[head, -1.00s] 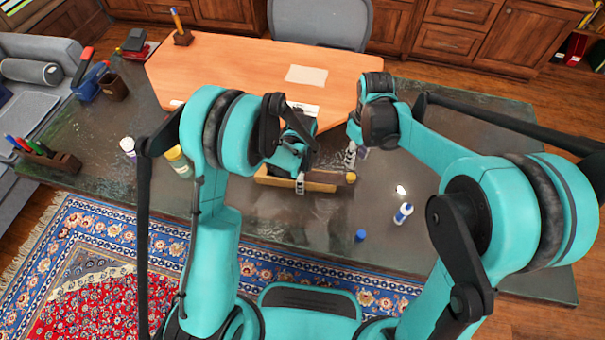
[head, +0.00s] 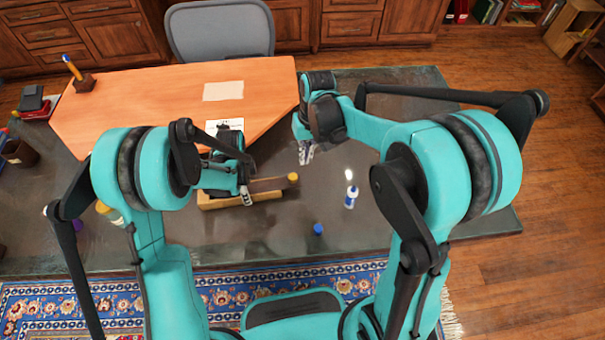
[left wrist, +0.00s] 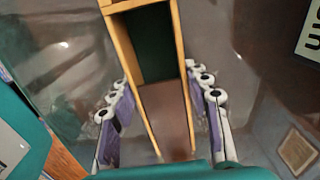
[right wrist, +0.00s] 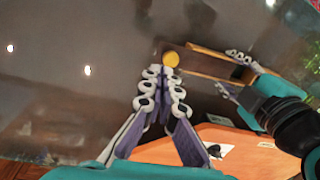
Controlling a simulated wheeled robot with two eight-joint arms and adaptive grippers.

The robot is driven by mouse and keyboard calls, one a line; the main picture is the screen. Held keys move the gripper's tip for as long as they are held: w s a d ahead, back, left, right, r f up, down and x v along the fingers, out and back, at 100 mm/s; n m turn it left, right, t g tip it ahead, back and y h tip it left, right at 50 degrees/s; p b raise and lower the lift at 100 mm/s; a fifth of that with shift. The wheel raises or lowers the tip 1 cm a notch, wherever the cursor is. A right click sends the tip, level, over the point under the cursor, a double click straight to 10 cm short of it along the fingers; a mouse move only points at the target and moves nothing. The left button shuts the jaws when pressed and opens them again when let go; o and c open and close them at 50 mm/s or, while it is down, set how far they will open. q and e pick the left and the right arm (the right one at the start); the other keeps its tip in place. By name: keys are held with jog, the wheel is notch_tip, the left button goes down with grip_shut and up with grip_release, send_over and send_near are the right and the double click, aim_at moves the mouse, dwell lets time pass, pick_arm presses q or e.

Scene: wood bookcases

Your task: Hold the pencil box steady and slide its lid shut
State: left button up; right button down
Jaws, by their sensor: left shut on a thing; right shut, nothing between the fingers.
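The wooden pencil box (head: 225,202) lies on the dark desk. Its brown sliding lid (head: 268,185) has a yellow knob (head: 293,178) at the right end. In the left wrist view the lid (left wrist: 166,112) covers the near part, and the dark green inside (left wrist: 145,45) shows beyond it. My left gripper (head: 246,195) is shut on the box, with fingers along both long sides. My right gripper (head: 306,152) is shut and empty, above and just right of the knob. In the right wrist view its fingertips (right wrist: 160,82) appear close to the knob (right wrist: 171,60); contact is unclear.
A white and blue bottle (head: 350,196) and a blue cap (head: 318,229) stand right of the box. An orange desktop (head: 150,105) with papers lies behind it. A yellow-capped jar (head: 108,211) is partly hidden at left. The desk right of the bottle is clear.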

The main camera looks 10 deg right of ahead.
jog(key=d+m+y, duration=0.1)
jog(key=d+m, duration=0.3)
jog(key=m, duration=0.5)
jog(key=m+t+y, duration=0.1)
jog(key=m+y, duration=0.1)
jog(key=m, duration=1)
send_near(299, 182)
jog(key=f, duration=0.1)
jog(key=d+f, duration=0.1)
jog(key=f, duration=0.3)
jog(key=shift+s+d, duration=0.2)
jog(key=shift+d, duration=0.15)
jog(key=shift+w+a+r, duration=0.1)
jog(key=shift+a, duration=0.5)
jog(key=shift+w+a+r, duration=0.1)
jog(key=shift+a, duration=0.5)
jog(key=shift+w+a, duration=0.15)
jog(key=shift+a, duration=0.4)
